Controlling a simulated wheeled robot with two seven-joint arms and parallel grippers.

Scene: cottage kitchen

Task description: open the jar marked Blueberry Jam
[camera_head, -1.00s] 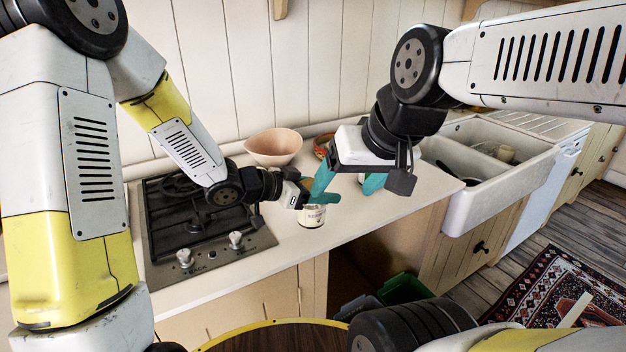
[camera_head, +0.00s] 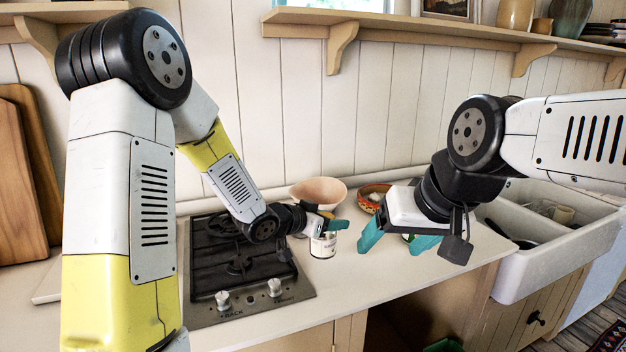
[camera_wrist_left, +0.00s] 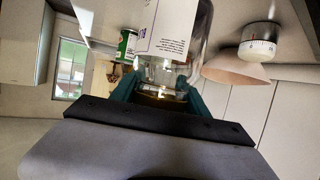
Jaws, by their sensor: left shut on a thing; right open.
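A small glass jar with a white label stands on the worktop in the head view (camera_head: 323,245); it also shows close up in the left wrist view (camera_wrist_left: 165,28). The label's print is too small to read as a name. My left gripper (camera_head: 328,229) is shut at the jar's top end, its teal fingers on either side in the left wrist view (camera_wrist_left: 160,92).
A pink bowl (camera_head: 318,192) and a patterned orange bowl (camera_head: 372,198) stand behind. A gas hob (camera_head: 240,275) lies left, a sink (camera_head: 550,245) right. The left wrist view shows a green can (camera_wrist_left: 126,45) and a white dial timer (camera_wrist_left: 260,36). Worktop in front of the jar is clear.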

